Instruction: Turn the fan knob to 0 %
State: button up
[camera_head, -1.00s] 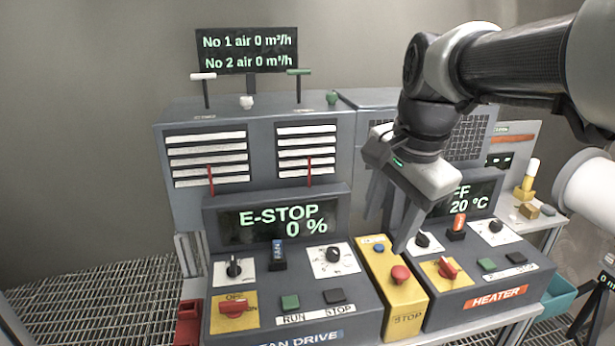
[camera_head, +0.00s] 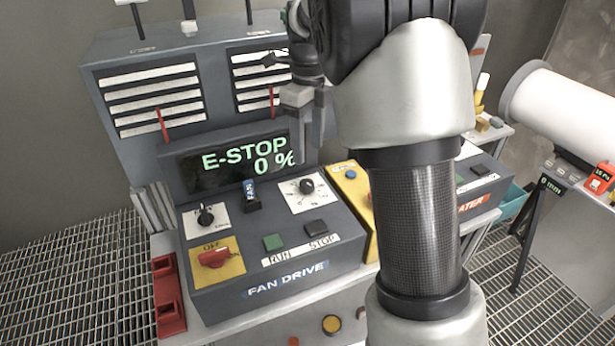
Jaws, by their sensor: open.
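The fan drive panel (camera_head: 270,236) is a grey sloped box labelled FAN DRIVE. On its upper right, a black round knob (camera_head: 306,186) sits on a white dial plate; its exact pointer setting is too small to read. The panel's display (camera_head: 230,160) reads E-STOP and 0 %. My gripper (camera_head: 308,148) points down above and behind the dial knob, in front of the display's right end. It is open, apart from the knob, and partly hidden by my arm.
A second black knob (camera_head: 206,216), a blue FAN switch (camera_head: 251,194), a red rotary switch (camera_head: 214,257) and green (camera_head: 273,242) and black (camera_head: 316,227) buttons crowd the panel. The yellow stop box (camera_head: 352,195) stands close right. My arm hides much of the heater panel.

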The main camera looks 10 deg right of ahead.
aim_at(308, 183)
notch_tip(308, 183, down, 10)
jog(key=shift+r, duration=0.1)
jog(key=shift+c, duration=0.3)
jog(key=c, duration=1)
